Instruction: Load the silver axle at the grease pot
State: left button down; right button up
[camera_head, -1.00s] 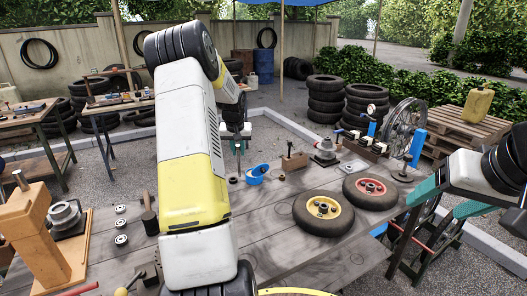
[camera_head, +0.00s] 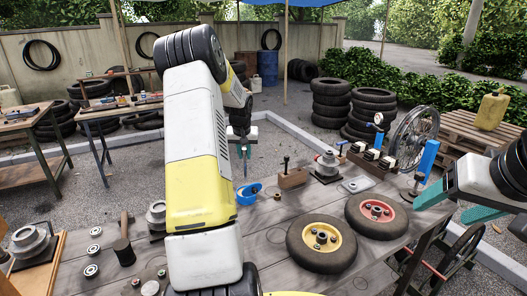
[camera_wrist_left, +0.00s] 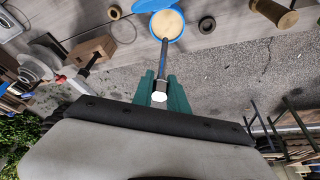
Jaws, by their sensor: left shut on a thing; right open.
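My left gripper (camera_head: 244,152) is shut on the silver axle (camera_wrist_left: 162,68), which hangs from the green fingers with its hex head near them. In the left wrist view the gripper (camera_wrist_left: 161,92) points the axle at the blue grease pot (camera_wrist_left: 145,5), and its far end overlaps the tan grease (camera_wrist_left: 166,23). I cannot tell whether it touches the grease. In the head view the pot (camera_head: 245,199) stands on the workbench just below the axle (camera_head: 245,170). My right gripper (camera_head: 452,204) is open and empty at the right, beside the bench.
The workbench (camera_head: 285,225) bears a yellow-hubbed wheel (camera_head: 321,244) and a red-hubbed wheel (camera_head: 377,215). A wooden block with a clamp (camera_head: 292,179) stands right of the pot.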

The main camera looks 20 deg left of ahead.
aim_at(245, 165)
pick_arm(q)
jog(key=shift+f, duration=2.65)
jog(key=shift+s+f, duration=0.1)
jog(key=shift+f, duration=0.45)
jog(key=shift+r, duration=3.55)
